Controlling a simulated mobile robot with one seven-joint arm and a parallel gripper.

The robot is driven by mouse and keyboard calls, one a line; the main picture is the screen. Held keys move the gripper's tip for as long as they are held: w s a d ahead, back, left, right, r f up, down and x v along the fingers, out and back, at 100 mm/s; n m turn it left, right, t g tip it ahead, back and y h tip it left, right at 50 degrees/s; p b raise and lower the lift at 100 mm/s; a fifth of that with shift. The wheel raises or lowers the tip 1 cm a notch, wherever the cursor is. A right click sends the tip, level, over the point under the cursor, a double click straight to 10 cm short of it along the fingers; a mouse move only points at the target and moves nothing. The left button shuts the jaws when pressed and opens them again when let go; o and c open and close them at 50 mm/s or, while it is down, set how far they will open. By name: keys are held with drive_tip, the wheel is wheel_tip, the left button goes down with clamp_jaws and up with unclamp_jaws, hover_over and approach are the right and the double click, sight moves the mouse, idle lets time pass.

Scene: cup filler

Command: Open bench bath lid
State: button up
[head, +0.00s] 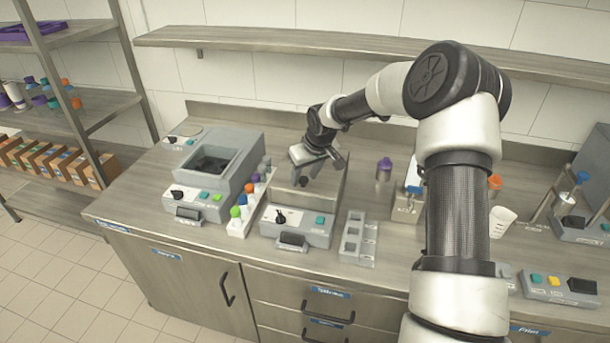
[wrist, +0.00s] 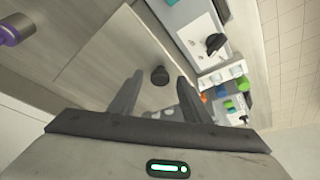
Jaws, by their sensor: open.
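The bench bath (head: 312,230) is a grey box in the middle of the bench, with a dial and a teal button on its front. Its lid (head: 312,201) lies flat on top and looks shut. In the wrist view the lid (wrist: 108,62) is a pale, flat plate with a round black knob (wrist: 160,75). My gripper (head: 312,172) is open over the lid, pointing down. In the wrist view its fingers (wrist: 160,80) stand on either side of the knob with gaps. I cannot tell whether the fingertips are down at knob height. My gripper partly hides the lid in the head view.
A larger grey device (head: 232,165) with a dark window stands to the left. A white rack (head: 241,222) with coloured caps sits close to the bath's left side. A grey slotted holder (head: 359,240) and a purple-capped bottle (head: 384,170) are to the right. A shelf (head: 360,45) runs above.

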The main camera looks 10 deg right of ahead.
clamp_jaws()
drive_tip(key=w+d, duration=0.1)
drive_tip(key=w, duration=0.2)
drive_tip(key=w+d, duration=0.1)
drive_tip(key=w, duration=0.2)
drive_tip(key=w+d, duration=0.2)
drive_tip(key=w, duration=0.1)
drive_tip(key=shift+w, duration=0.15)
unclamp_jaws()
drive_tip(key=shift+a, duration=0.1)
drive_tip(key=shift+r, duration=0.15)
